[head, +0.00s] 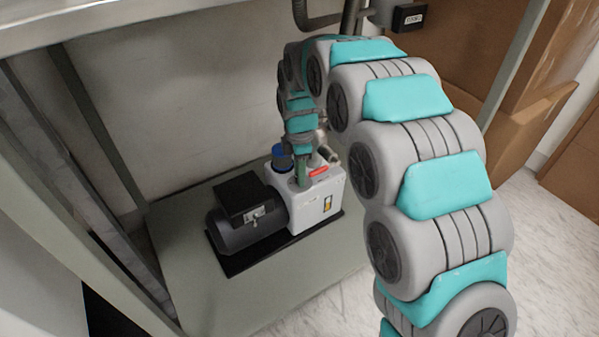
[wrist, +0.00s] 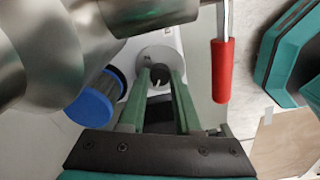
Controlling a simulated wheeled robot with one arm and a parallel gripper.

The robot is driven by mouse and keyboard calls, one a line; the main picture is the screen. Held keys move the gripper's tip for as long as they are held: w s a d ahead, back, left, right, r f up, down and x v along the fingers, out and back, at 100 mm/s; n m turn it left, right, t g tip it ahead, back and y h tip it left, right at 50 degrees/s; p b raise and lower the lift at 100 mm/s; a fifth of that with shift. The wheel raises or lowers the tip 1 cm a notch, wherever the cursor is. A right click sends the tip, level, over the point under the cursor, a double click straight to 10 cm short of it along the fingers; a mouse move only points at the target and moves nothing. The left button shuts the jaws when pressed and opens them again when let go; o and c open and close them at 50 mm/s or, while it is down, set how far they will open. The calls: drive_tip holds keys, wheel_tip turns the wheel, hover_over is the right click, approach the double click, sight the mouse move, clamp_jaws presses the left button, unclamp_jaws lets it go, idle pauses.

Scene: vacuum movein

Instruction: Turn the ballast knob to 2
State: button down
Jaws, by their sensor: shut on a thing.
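The vacuum pump (head: 312,206) stands on a black base on the low shelf, with a white housing and a dark motor. The ballast knob (wrist: 159,74) is small and dark, with a light mark, on a grey round seat on top of the pump in the wrist view. My gripper (wrist: 160,82) comes down from above, its two green fingers shut on the ballast knob from both sides. In the head view my gripper (head: 302,178) is at the pump's top, and the knob is hidden there. I cannot read any numbers around the knob.
A blue cap (wrist: 92,108) is close left of my fingers, and a red handle (wrist: 222,72) close right. A metal pipe fitting (wrist: 150,12) lies just beyond the knob. Frame posts (head: 95,120) stand left; cardboard boxes (head: 535,80) stand right. Bare shelf (head: 225,290) lies in front.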

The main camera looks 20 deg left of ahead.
drive_tip(key=shift+r+m, duration=0.1)
drive_tip(key=shift+m, duration=0.2)
drive_tip(key=m+p, duration=0.2)
drive_tip(key=m, duration=0.3)
drive_tip(key=m+p, duration=0.2)
drive_tip(key=m, duration=0.4)
drive_tip(key=shift+m, duration=0.3)
drive_tip(key=m+p, duration=0.1)
drive_tip(key=m, duration=0.5)
drive_tip(key=shift+w+d, duration=0.1)
drive_tip(key=m+p, duration=0.1)
drive_tip(key=m, duration=0.4)
drive_tip(key=shift+m+p, duration=0.3)
drive_tip(key=shift+m, duration=0.1)
drive_tip(key=c, duration=0.6)
unclamp_jaws()
